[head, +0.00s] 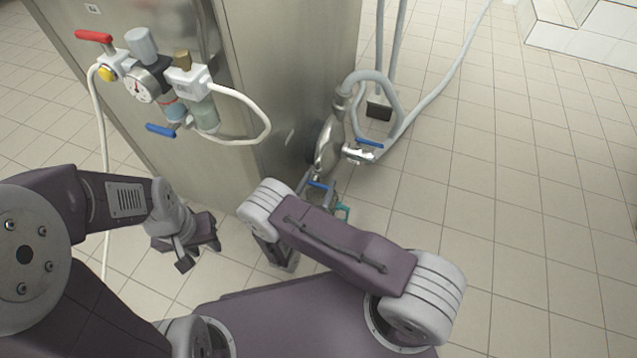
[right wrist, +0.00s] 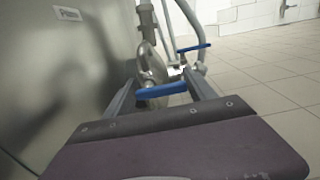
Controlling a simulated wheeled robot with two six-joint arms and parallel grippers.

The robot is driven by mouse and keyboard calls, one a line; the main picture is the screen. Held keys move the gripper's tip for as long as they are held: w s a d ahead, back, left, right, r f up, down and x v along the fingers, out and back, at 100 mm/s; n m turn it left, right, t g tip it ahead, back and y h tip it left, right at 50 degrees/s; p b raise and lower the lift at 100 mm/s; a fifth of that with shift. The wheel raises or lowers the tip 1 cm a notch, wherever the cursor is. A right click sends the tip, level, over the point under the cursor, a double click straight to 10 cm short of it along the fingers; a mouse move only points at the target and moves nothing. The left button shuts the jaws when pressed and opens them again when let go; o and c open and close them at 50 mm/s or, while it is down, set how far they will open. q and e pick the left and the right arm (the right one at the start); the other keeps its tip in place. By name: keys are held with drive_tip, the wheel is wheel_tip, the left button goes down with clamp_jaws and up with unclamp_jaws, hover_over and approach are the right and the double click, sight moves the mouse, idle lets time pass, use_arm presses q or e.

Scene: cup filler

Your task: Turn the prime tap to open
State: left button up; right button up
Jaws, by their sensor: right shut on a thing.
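The prime tap has a blue lever handle (right wrist: 162,90), which lies across between my right fingers in the right wrist view, low beside the steel cabinet. The handle also shows in the head view (head: 318,185). My right gripper (right wrist: 160,96) is shut on this handle; in the head view its fingers are partly hidden behind my right arm. The tap's body is mostly hidden. A label reading "Prime" (right wrist: 68,14) is on the cabinet wall at the upper left. My left gripper (head: 199,253) is open and empty in front of the cabinet.
A second blue-handled valve (head: 369,143) sits on the round metal pump (head: 328,145) just behind. Grey hoses (head: 445,80) run up from it. The cabinet (head: 285,75) carries a gauge (head: 141,85), a red lever (head: 93,36) and another blue lever (head: 160,130).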

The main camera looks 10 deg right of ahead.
drive_tip(key=n+p, duration=0.2)
drive_tip(key=n, duration=0.1)
drive_tip(key=shift+a+r+n, duration=0.15)
drive_tip(key=shift+r+n, duration=0.15)
drive_tip(key=shift+r, duration=0.1)
drive_tip(key=n, duration=0.1)
drive_tip(key=n+p, duration=0.1)
drive_tip(key=n, duration=0.2)
drive_tip(key=shift+w+a+r+n, duration=0.2)
drive_tip(key=shift+w+a+n, duration=0.05)
drive_tip(key=shift+n, duration=0.05)
drive_tip(key=n, duration=0.4)
drive_tip(key=shift+w+a+r+n+p, duration=0.1)
drive_tip(key=shift+w+a+n+p, duration=0.1)
drive_tip(key=shift+a+n+p, duration=0.15)
drive_tip(key=n, duration=0.4)
drive_tip(key=shift+w+a+n, duration=0.25)
drive_tip(key=shift+a+n, duration=0.1)
drive_tip(key=shift+n, duration=0.3)
drive_tip(key=o, duration=1.4)
